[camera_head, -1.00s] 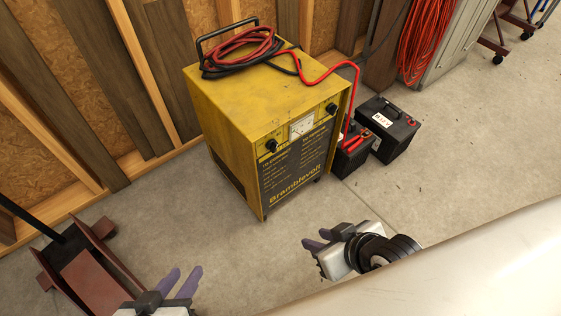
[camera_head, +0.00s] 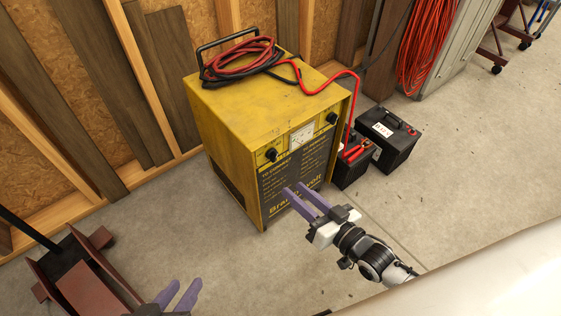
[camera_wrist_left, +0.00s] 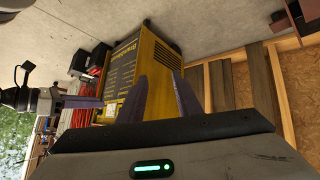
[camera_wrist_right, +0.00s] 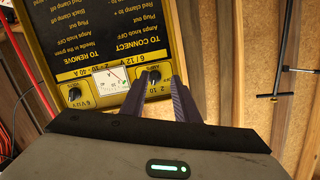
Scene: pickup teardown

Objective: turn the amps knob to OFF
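The yellow charger (camera_head: 243,116) stands on the floor with two black knobs on its front. The knob (camera_head: 270,155) on the left in the head view is the amps knob; in the right wrist view it (camera_wrist_right: 154,76) appears upside down by "2 10" markings. Its pointer setting is too small to read. My right gripper (camera_head: 298,190) is open and empty, in front of the panel's lower part in the head view. In the right wrist view its fingertips (camera_wrist_right: 174,80) appear just beside the amps knob, apparently apart from it. My left gripper (camera_head: 183,290) is open and empty at the bottom edge.
The volts knob (camera_head: 332,117) is on the panel's right, past the meter (camera_head: 302,134). Red and black cables (camera_head: 240,58) lie on top. Black batteries (camera_head: 388,138) stand to the right. A dark red jack (camera_head: 85,280) is at lower left. A pale surface (camera_head: 490,275) borders lower right.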

